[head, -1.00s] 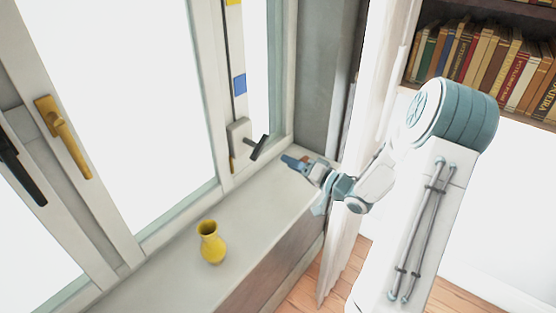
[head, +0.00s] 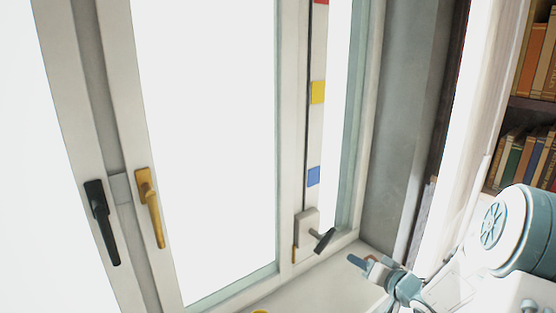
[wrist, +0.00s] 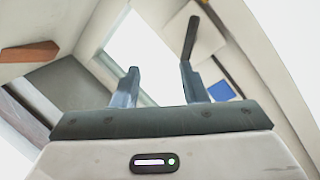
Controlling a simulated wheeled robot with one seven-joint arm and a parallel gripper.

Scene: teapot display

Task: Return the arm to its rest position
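My gripper (head: 360,260) is at the lower right of the head view, above the right end of the window sill (head: 345,291). In the wrist view, the two fingers of my gripper (wrist: 158,88) stand apart with nothing between them, so it is open and empty. A dark crank handle (head: 323,241) on a pale box is on the window frame, to the left of my gripper and apart from it. The crank handle also shows beyond the right finger in the wrist view (wrist: 190,37).
A black handle (head: 101,220) and a gold handle (head: 151,209) are on the window frames at left. Red, yellow (head: 318,92) and blue (head: 314,176) squares run up the frame. A bookshelf (head: 522,105) stands at right. Only the yellow vase's rim (head: 260,311) shows.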

